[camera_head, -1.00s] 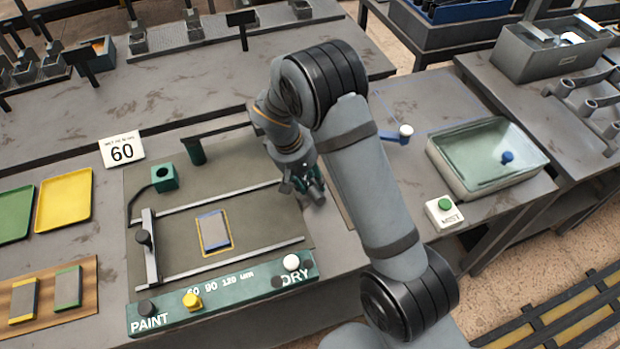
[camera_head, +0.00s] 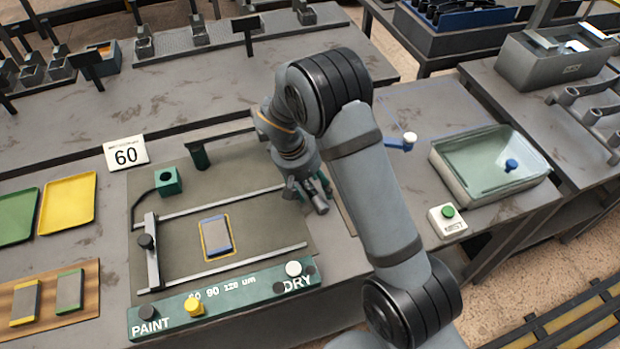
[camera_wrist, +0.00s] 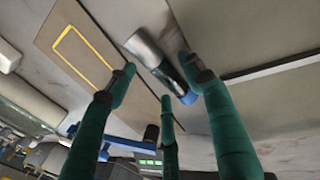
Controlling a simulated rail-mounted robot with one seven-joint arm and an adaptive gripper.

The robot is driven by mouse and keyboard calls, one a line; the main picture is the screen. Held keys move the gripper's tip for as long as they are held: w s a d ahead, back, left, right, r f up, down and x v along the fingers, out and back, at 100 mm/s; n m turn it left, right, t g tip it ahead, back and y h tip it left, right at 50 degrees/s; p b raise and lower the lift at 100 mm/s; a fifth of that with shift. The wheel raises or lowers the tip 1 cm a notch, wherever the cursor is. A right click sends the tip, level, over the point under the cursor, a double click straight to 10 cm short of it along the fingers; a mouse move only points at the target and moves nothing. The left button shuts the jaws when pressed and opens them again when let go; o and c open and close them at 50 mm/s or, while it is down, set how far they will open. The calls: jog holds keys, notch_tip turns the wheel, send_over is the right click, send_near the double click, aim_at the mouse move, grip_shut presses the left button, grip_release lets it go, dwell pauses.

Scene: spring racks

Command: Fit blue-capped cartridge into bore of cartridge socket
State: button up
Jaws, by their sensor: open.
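The cartridge (camera_wrist: 150,52) shows in the wrist view as a silver cylinder with a dark band and a blue cap (camera_wrist: 189,98) at its lower right end. My gripper (camera_wrist: 157,80) has green fingers spread open around the capped end; I cannot tell whether they touch it. In the head view my gripper (camera_head: 312,195) is low over the right side of the grey-green work mat, and I cannot make out the cartridge there. The likely cartridge socket is a green block (camera_head: 168,181) with a dark round bore, left of my gripper on the mat. Its bore looks empty.
Two rails (camera_head: 222,200) and a yellow-framed panel (camera_head: 215,236) lie between socket and front. A green button bar (camera_head: 220,300) runs along the front edge. A glass-topped tray (camera_head: 490,165) is at the right.

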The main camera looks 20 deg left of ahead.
jog(key=v, duration=1.1)
jog(key=shift+s+a+r, duration=0.15)
jog(key=shift+r, duration=0.4)
jog(key=shift+c, duration=1.1)
